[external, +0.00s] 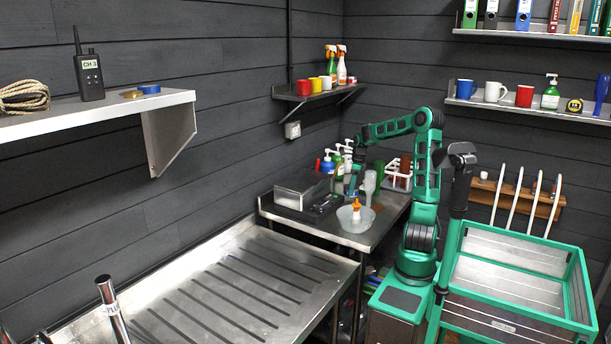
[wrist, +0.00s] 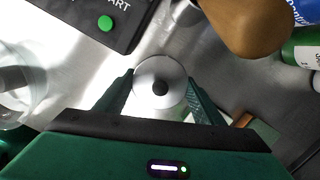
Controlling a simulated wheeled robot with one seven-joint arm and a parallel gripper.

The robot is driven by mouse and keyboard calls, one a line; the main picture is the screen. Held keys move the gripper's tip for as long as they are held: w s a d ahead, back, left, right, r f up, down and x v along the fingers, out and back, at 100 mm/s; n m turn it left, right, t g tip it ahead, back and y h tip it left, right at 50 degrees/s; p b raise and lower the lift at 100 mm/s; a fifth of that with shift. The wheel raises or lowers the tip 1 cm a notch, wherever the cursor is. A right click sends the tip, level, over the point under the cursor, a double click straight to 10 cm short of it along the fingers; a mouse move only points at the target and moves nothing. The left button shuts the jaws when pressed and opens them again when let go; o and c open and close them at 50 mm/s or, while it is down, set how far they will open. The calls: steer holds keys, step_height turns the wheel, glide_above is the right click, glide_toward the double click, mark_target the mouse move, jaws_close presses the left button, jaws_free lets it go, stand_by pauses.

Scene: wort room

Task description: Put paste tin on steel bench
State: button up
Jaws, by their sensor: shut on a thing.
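My gripper (wrist: 160,88) is shut on a round, pale metallic thing with a dark spot at its centre, which looks like the paste tin (wrist: 145,74). Its two green fingers lie on either side of it. In the external view my gripper (external: 350,188) points down over the back part of the steel bench (external: 385,227). The tin cannot be made out there. Bare bench steel (wrist: 75,75) shows below in the wrist view. I cannot tell whether the tin touches the bench.
A clear bowl (external: 346,222) with an orange-topped bottle stands on the bench front. A dark device with a green button (wrist: 105,22) is close to my gripper. A brown thing (wrist: 250,25) and a green bottle (wrist: 303,47) crowd the right. A ribbed metal table (external: 225,290) adjoins.

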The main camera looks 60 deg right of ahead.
steer(key=shift+f, duration=1.15)
steer(key=shift+f, duration=0.1)
steer(key=o, duration=1.9)
steer(key=r, duration=0.4)
steer(key=s+r, duration=0.1)
steer(key=r, duration=0.7)
steer(key=shift+s+d, duration=0.25)
steer(key=shift+d, duration=0.1)
